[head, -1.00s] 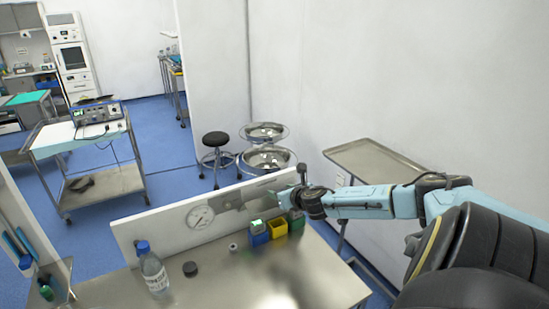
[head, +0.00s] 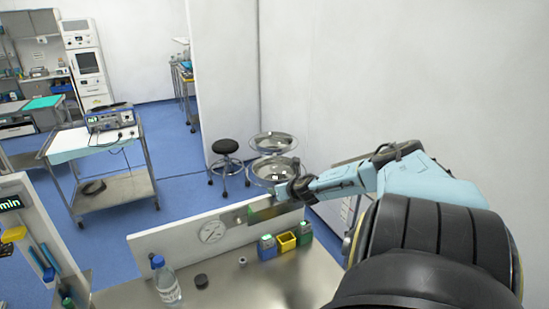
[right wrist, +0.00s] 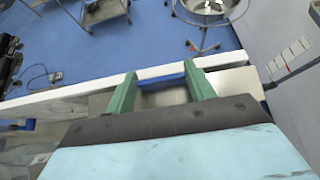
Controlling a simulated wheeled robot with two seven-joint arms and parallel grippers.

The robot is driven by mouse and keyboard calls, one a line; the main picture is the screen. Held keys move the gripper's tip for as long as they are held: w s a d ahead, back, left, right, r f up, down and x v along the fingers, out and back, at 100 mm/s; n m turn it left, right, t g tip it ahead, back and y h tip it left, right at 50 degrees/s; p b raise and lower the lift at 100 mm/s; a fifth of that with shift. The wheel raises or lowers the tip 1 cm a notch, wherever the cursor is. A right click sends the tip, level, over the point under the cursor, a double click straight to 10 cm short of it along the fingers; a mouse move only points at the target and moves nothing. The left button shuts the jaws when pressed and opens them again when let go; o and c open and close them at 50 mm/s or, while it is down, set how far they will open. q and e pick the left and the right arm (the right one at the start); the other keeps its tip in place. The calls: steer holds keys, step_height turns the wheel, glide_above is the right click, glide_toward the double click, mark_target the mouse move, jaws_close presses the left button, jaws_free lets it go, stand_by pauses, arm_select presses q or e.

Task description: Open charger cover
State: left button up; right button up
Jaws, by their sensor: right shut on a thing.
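My right gripper (right wrist: 161,88) has its two green fingers on either side of a blue-edged part (right wrist: 162,80) at the top of the white panel. The fingers are shut on this part; I cannot tell for sure whether it is the charger cover. In the head view my right arm reaches in from the right to a metallic plate (head: 272,209) on the panel's upper right, and the fingertips are hard to make out there. Whether the plate is swung open is unclear. My left gripper is not in view.
The white panel (head: 180,240) stands along the table's back edge and carries a round gauge (head: 212,231). A stool and basins stand beyond.

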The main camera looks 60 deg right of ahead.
steer(key=shift+d+r, duration=0.1)
steer(key=shift+r, duration=0.1)
steer(key=o, duration=1.2)
steer(key=shift+o, duration=1)
steer(key=shift+f, duration=0.1)
steer(key=shift+s, duration=0.1)
